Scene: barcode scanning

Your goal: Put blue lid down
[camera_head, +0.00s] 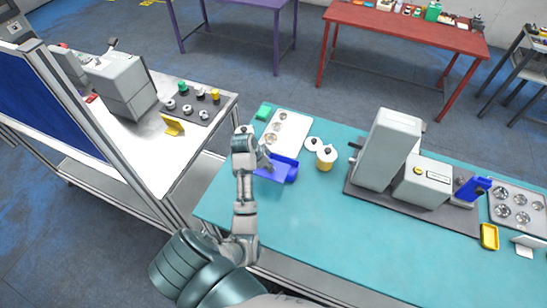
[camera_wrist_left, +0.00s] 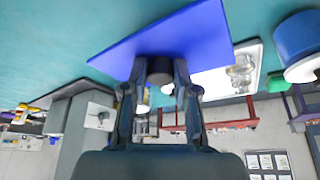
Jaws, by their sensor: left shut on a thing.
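The blue lid (camera_head: 284,172) is at the left part of the teal table in the head view, at the front end of a metal tray. My left gripper (camera_head: 266,163) is over its left part. In the left wrist view the flat blue lid (camera_wrist_left: 190,35) spreads out tilted beyond the fingers. There my left gripper (camera_wrist_left: 160,78) is shut on the lid's dark knob (camera_wrist_left: 160,68). I cannot tell whether the lid touches the table. My right gripper is not in view.
On the teal table (camera_head: 300,235) stand a tray with metal parts (camera_head: 291,121), a green box (camera_head: 263,112), a yellow-and-white container (camera_head: 326,158) and a large grey machine (camera_head: 389,148). A blue-and-white round object (camera_wrist_left: 297,45) shows in the wrist view. The table's front middle is clear.

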